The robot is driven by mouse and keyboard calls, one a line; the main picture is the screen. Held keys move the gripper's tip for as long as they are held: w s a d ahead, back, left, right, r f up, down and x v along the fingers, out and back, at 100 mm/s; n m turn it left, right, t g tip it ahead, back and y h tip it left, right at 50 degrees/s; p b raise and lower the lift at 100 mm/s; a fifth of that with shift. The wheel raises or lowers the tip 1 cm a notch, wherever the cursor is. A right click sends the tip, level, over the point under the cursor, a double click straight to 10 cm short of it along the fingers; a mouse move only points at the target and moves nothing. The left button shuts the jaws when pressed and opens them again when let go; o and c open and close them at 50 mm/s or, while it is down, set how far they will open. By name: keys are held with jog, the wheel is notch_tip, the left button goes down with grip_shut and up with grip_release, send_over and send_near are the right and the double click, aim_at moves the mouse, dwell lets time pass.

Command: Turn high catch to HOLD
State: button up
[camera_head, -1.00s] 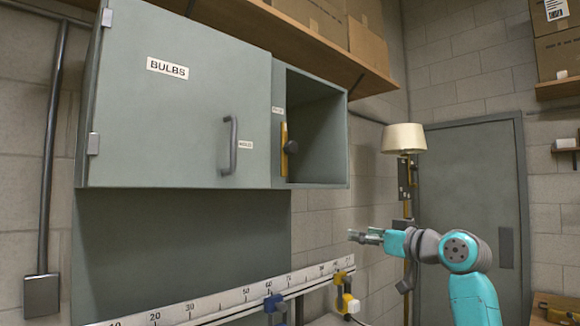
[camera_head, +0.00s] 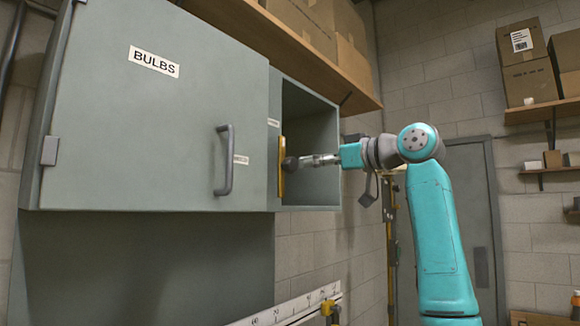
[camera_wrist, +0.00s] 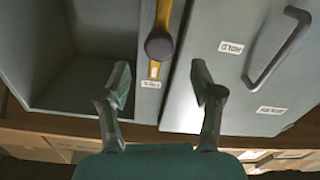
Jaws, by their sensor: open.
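The high catch is a yellow bar (camera_head: 282,167) with a dark round knob (camera_head: 291,162), on the frame between the big cabinet door and the open compartment. The bar stands upright in the head view. In the wrist view, which looks upside down, the knob (camera_wrist: 159,44) and yellow bar (camera_wrist: 164,14) lie ahead of my fingers. A small label (camera_wrist: 230,47) on the door seems to read HOLD; another label (camera_wrist: 150,84) sits by the bar's end. My gripper (camera_head: 314,160) is open, close to the knob; its fingertips (camera_wrist: 159,80) straddle the knob's line. Contact is unclear.
The grey cabinet door (camera_head: 140,110) marked BULBS is shut, with a protruding handle (camera_head: 224,160) left of the catch. The open compartment (camera_head: 315,130) is beside the catch. A shelf (camera_head: 290,40) with boxes runs above. A ruler rail (camera_head: 290,310) lies below.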

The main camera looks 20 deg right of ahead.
aim_at(294, 165)
jog(key=x, duration=0.7)
jog(key=shift+w, duration=0.1)
grip_shut()
